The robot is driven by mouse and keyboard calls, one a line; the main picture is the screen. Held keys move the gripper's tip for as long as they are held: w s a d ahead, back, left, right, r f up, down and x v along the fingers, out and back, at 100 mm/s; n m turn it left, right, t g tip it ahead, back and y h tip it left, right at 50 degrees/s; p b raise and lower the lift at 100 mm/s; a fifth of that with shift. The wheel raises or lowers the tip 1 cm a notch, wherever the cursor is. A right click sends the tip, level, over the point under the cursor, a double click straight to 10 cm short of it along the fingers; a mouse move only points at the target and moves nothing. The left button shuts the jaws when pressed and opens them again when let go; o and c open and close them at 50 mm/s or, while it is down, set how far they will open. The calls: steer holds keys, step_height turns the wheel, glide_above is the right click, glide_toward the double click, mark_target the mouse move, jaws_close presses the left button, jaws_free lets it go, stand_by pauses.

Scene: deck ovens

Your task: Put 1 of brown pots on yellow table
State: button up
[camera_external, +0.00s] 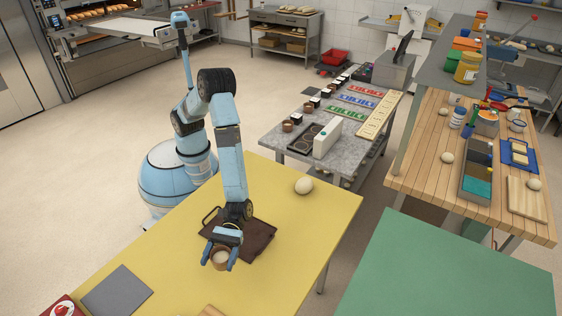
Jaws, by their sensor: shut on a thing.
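The yellow table (300,226) fills the lower middle of the view. My gripper (220,262) points down over it, with its blue fingers on both sides of a small brown pot (220,258) with a pale inside. It is shut on this pot, which looks upright. The pot is at the front left edge of a dark brown tray; I cannot tell whether it touches the table. Another brown pot (287,126) stands at the left edge of the grey stone-topped table (277,143).
The dark tray (262,229) lies under my gripper. A pale dough ball (304,186), a grey mat (117,291) and a red object (64,307) are also on the yellow table. Its right part is clear. A bare green table (450,270) stands at the right.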

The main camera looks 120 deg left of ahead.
steer(key=s+d+m+g, duration=0.25)
steer(key=s+d, duration=0.35)
steer(key=d, duration=0.3)
steer(key=s+d+m+g+h, duration=0.15)
steer(key=s+d+g, duration=0.25)
steer(key=s+d, duration=0.4)
steer(key=s+d+m+g+y, duration=0.1)
steer(key=s+d+m+g, duration=0.3)
steer(key=d, duration=0.7)
steer(key=shift+s+a+f+n+t+h, duration=0.1)
steer(key=shift+s+f+n+t, duration=0.2)
steer(key=shift+f, duration=0.8)
steer(key=shift+s+f+n+t+h, duration=0.15)
steer(key=shift+f+n, duration=0.2)
steer(key=shift+f, duration=0.7)
steer(key=shift+s+a+f+n+t, duration=0.1)
steer(key=shift+f+n+t, duration=0.2)
steer(key=shift+f, duration=0.8)
steer(key=shift+f, duration=0.3)
steer(key=o, duration=1.3)
steer(key=shift+c, duration=0.2)
steer(key=shift+w, duration=0.1)
